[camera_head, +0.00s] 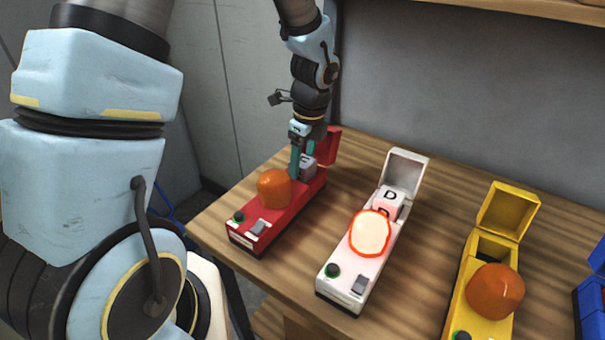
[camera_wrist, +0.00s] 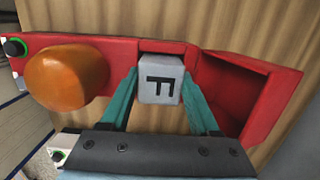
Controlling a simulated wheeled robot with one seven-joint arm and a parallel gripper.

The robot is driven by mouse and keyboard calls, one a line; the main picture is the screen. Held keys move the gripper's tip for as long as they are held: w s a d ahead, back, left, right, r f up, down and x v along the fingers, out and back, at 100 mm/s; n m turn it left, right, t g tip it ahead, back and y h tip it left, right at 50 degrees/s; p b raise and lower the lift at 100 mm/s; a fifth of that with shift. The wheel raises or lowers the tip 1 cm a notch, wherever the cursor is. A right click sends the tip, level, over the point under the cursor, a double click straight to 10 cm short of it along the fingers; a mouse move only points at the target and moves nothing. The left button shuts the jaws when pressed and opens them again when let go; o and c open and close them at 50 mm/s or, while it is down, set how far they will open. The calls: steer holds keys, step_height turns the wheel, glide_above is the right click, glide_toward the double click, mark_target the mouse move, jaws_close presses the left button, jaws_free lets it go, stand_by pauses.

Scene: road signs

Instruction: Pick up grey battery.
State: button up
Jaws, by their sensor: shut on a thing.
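The grey battery (camera_wrist: 160,88) is a small block with a black letter F. In the wrist view it sits between the two teal fingers of my gripper (camera_wrist: 162,100). In the head view my gripper (camera_head: 302,160) points down over the red device, shut on the grey battery (camera_head: 308,168), whose sides are partly hidden by the fingers. The battery is at the open compartment of the red device (camera_head: 262,226); I cannot tell whether its bottom is clear of it. The red device's lid (camera_head: 331,147) stands open beside the battery.
The red device carries an unlit orange dome (camera_head: 273,188). To the right, a white device (camera_head: 347,275) has a glowing dome (camera_head: 369,234) and a D block (camera_head: 391,196) by its open lid. A yellow device (camera_head: 462,290) and a blue one (camera_head: 592,300) stand farther right on the wooden table (camera_head: 300,255).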

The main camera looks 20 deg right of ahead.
jaws_close()
steer(key=shift+r, duration=0.15)
stand_by(0.4)
step_height(320, 180, up, 10)
steer(key=shift+f+b, duration=0.1)
steer(key=shift+b, duration=0.85)
